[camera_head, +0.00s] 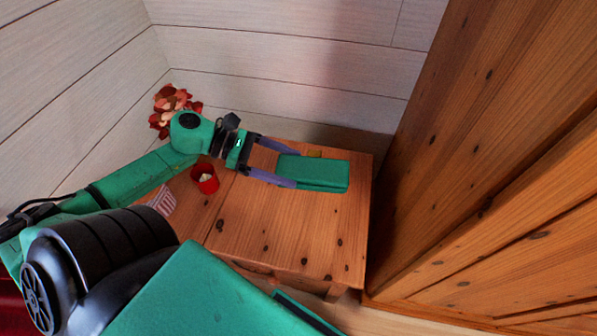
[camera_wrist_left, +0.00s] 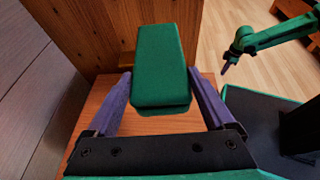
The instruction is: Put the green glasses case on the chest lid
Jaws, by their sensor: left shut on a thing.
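The green glasses case (camera_head: 322,174) is a long, flat-looking box between the fingertips of my left gripper (camera_head: 294,169). In the left wrist view the case (camera_wrist_left: 160,62) points away from my left gripper (camera_wrist_left: 160,88), with a purple finger on each side of its near end. My left gripper is shut on it. The case is over the right part of a knotty wooden top (camera_head: 290,235); I cannot tell whether it touches. I cannot tell for sure whether this top is the chest lid. My right gripper (camera_wrist_left: 228,66) shows small in the left wrist view, away from the case.
A red cup (camera_head: 205,180), red flowers (camera_head: 172,106) and a striped item (camera_head: 162,201) are at the left of the top. A small yellow thing (camera_head: 315,153) lies behind the case. A tall wooden panel (camera_head: 470,150) rises at the right. The front of the top is clear.

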